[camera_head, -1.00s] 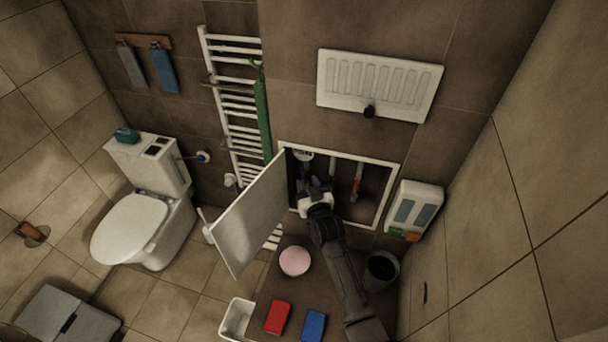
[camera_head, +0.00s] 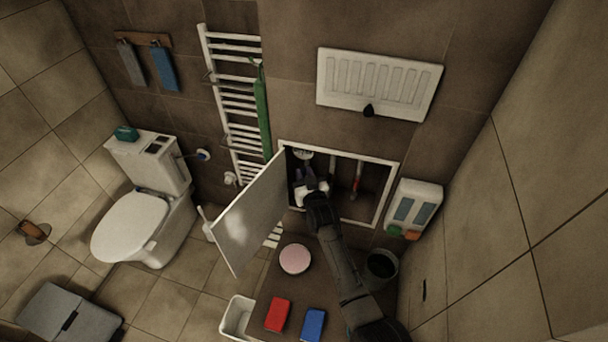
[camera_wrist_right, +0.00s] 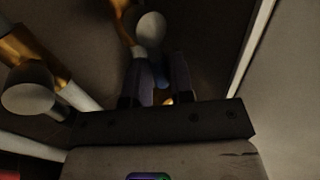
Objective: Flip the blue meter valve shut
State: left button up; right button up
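The recessed wall cabinet (camera_head: 372,208) stands open in the head view. My right gripper (camera_head: 303,177) reaches into its left part. In the right wrist view my two fingers (camera_wrist_right: 160,82) point into the dark recess with a narrow gap between them. A small blue part (camera_wrist_right: 160,74), seemingly the blue meter valve's handle, shows in this gap. I cannot tell whether the fingers press on it. A pale rounded knob (camera_wrist_right: 151,28) and a brass pipe (camera_wrist_right: 124,12) lie beyond it. My gripper hides most of the valve in the head view. My left gripper is out of view.
The white cabinet door (camera_head: 250,215) stands open to the left. Red-handled pipework (camera_head: 356,185) is in the cabinet's right part. A pink round item (camera_head: 295,259), a red block (camera_head: 278,315) and a blue block (camera_head: 313,324) lie below. A dark bin (camera_head: 381,268) stands right.

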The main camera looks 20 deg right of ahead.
grip_shut()
jog(key=m+t+b, duration=0.1)
jog(key=m+b, duration=0.1)
jog(key=b, duration=0.1)
jog(key=s+d+m+t+h+b, duration=0.1)
jog(key=m+b, duration=0.1)
jog(key=b, duration=0.1)
jog(key=d+f+m+t+h+b, duration=0.1)
jog(key=m+b, duration=0.2)
jog(key=shift+s+f, duration=0.1)
jog(key=shift+s, duration=0.15)
jog(key=shift+b, duration=0.3)
